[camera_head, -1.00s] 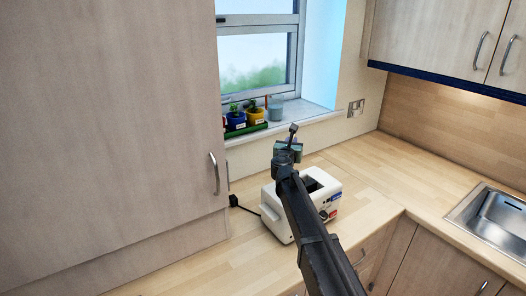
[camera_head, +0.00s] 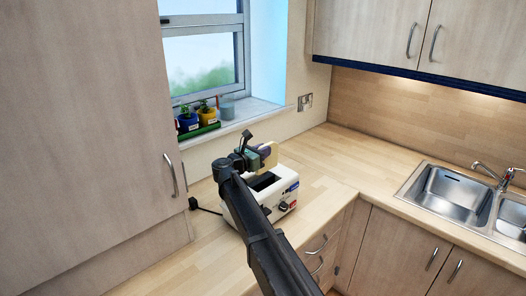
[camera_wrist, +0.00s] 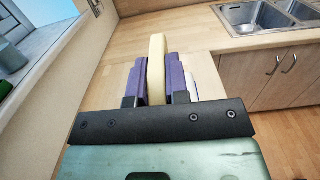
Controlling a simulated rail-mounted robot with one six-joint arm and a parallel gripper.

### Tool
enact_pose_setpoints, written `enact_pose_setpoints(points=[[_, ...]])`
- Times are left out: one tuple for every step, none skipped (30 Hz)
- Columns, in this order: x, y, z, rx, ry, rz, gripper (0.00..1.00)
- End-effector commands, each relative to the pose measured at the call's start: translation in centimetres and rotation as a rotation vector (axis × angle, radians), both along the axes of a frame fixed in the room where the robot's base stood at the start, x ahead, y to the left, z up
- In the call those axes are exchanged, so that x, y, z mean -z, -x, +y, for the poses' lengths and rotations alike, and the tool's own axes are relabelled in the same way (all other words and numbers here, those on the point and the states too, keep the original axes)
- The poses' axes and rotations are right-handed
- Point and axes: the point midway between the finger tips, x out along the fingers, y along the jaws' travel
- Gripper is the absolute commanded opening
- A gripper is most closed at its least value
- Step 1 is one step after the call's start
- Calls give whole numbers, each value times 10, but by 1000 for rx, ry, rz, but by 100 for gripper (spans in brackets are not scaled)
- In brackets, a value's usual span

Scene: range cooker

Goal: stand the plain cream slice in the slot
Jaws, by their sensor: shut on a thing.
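The plain cream slice (camera_wrist: 157,66) is pinched on edge between the purple pads of my gripper (camera_wrist: 155,88) in the wrist view. In the head view the slice (camera_head: 272,151) shows as a pale piece at the end of my gripper (camera_head: 265,152). The white toaster (camera_head: 234,205) stands on the worktop, with a dark slot (camera_head: 262,182) in its top. My gripper holds the slice above the far side of the toaster, apart from the slot as far as I can tell. My arm hides part of the toaster.
Potted plants (camera_head: 197,120) and a grey cup (camera_head: 227,111) stand on the window sill. A tall cupboard (camera_head: 85,130) is at the left. The worktop (camera_head: 335,150) right of the toaster is clear up to the sink (camera_head: 450,190).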

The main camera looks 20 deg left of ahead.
Motion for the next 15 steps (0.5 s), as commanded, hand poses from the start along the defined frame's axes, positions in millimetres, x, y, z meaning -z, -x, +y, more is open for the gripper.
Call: enact_pose_setpoints(points=[[13,0,0,0,0,0,0],[17,0,0,0,0,0,0],[22,0,0,0,0,0,0],[26,0,0,0,0,0,0],[29,0,0,0,0,0,0],[34,0,0,0,0,0,0],[37,0,0,0,0,0,0],[39,0,0,-1,0,0,0],[41,0,0,-1,0,0,0],[43,0,0,-1,0,0,0],[44,0,0,-1,0,0,0],[44,0,0,-1,0,0,0],[44,0,0,-1,0,0,0],[44,0,0,-1,0,0,0],[43,0,0,-1,0,0,0]])
